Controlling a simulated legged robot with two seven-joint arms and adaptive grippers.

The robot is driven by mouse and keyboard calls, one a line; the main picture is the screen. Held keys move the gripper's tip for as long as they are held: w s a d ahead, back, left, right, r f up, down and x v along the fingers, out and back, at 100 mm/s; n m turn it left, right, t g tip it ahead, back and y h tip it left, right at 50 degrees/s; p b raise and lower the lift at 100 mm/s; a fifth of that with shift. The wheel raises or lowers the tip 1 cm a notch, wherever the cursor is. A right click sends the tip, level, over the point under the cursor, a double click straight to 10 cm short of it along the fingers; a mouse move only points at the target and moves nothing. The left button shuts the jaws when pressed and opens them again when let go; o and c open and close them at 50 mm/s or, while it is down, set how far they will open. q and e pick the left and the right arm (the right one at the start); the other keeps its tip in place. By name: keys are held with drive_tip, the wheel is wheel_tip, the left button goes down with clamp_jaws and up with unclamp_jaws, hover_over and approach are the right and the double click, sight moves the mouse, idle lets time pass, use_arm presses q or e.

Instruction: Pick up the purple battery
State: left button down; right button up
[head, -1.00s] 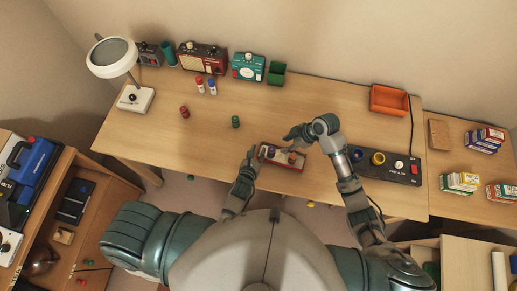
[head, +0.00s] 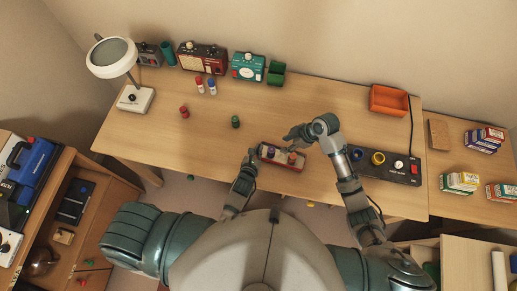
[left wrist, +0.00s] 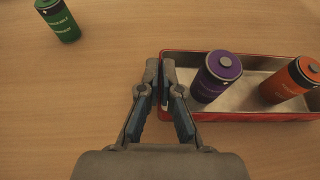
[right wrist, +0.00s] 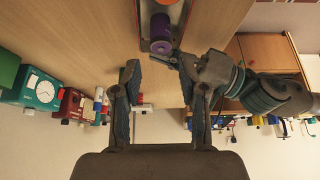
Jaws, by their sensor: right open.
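The purple battery (head: 271,152) stands at the left end of a shallow red-rimmed metal tray (left wrist: 249,116) on the desk. It also shows in the left wrist view (left wrist: 217,77) and the right wrist view (right wrist: 160,33). An orange battery (left wrist: 291,79) stands to its right in the same tray. My left gripper (left wrist: 160,68) is at the tray's left end, beside the purple battery and apart from it. Its fingertips are close together; whether the tray's end wall lies between them is unclear. My right gripper (right wrist: 158,75) is open and empty, above the tray's far side.
A black panel with round sockets (head: 395,168) lies right of the tray. An orange bin (head: 390,101) stands at the back right.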

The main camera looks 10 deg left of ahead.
sight(272, 149)
drive_tip(key=a+n+h, duration=0.1)
drive_tip(key=n, duration=0.1)
drive_tip(key=a+r+n+h, duration=0.1)
drive_tip(key=a+n+h, duration=0.1)
drive_tip(key=n, duration=0.1)
drive_tip(key=a+n+h, duration=0.1)
drive_tip(key=a+n, duration=0.1)
drive_tip(key=n, duration=0.1)
drive_tip(key=shift+s+a+r, duration=0.1)
drive_tip(key=shift+s+r, duration=0.15)
drive_tip(key=shift+r, duration=0.1)
drive_tip(key=shift+a+n+h, duration=0.2)
drive_tip(key=shift+n+h, duration=0.5)
drive_tip(key=shift+n, duration=0.1)
drive_tip(key=shift+f, duration=0.3)
drive_tip(key=shift+n, duration=0.3)
wheel_tip(272, 149, down, 6)
drive_tip(key=shift+r, duration=0.1)
drive_tip(key=f, duration=0.5)
drive_tip(key=shift+w+f, duration=0.1)
drive_tip(key=shift+w, duration=0.15)
clamp_jaws()
